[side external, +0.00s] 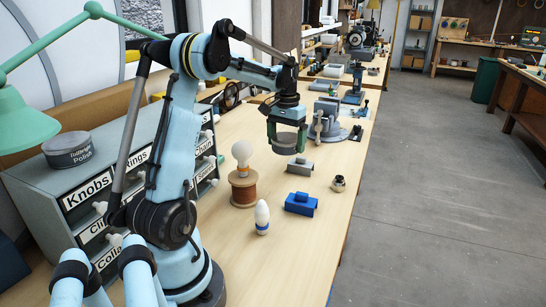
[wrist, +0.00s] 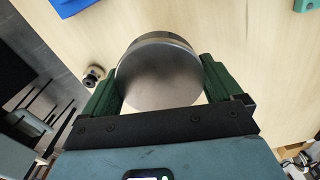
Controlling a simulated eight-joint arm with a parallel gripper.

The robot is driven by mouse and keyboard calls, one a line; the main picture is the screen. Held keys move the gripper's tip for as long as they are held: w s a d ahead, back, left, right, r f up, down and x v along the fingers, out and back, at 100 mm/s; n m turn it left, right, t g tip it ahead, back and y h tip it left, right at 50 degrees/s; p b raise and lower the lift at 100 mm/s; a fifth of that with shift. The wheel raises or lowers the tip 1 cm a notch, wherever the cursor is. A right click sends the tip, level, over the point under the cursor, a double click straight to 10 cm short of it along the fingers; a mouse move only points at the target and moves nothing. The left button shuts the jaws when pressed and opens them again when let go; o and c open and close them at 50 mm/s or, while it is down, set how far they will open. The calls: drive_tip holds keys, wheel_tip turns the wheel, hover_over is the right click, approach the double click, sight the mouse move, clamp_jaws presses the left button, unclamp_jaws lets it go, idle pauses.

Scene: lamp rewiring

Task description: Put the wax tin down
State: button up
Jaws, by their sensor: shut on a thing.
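A round grey metal tin (wrist: 158,78), which I take as the wax tin, sits between the dark green fingers of my gripper (wrist: 160,72) in the wrist view. The fingers are shut on its two sides. In the side view my gripper (side external: 287,138) hangs over the bench, fingers down, with the grey tin (side external: 285,139) between them. The tin appears to be above the bench top (side external: 290,255); its exact height is hard to tell.
A light bulb (side external: 242,155) on a wooden spool (side external: 243,190), a white egg-shaped piece (side external: 262,217), a blue block (side external: 300,204), a grey block (side external: 299,167) and a small socket (side external: 338,184) stand nearby. A vise (side external: 325,122) is behind. The front bench area is clear.

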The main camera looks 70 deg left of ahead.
drive_tip(key=w+d+n, duration=0.2)
drive_tip(key=d, duration=1.2)
hover_over(292, 184)
wheel_tip(292, 184, down, 7)
drive_tip(key=shift+d+r, duration=0.1)
drive_tip(key=shift+r, duration=0.1)
drive_tip(key=shift+f, duration=2)
drive_tip(key=shift+f, duration=0.15)
drive_tip(key=o, duration=0.8)
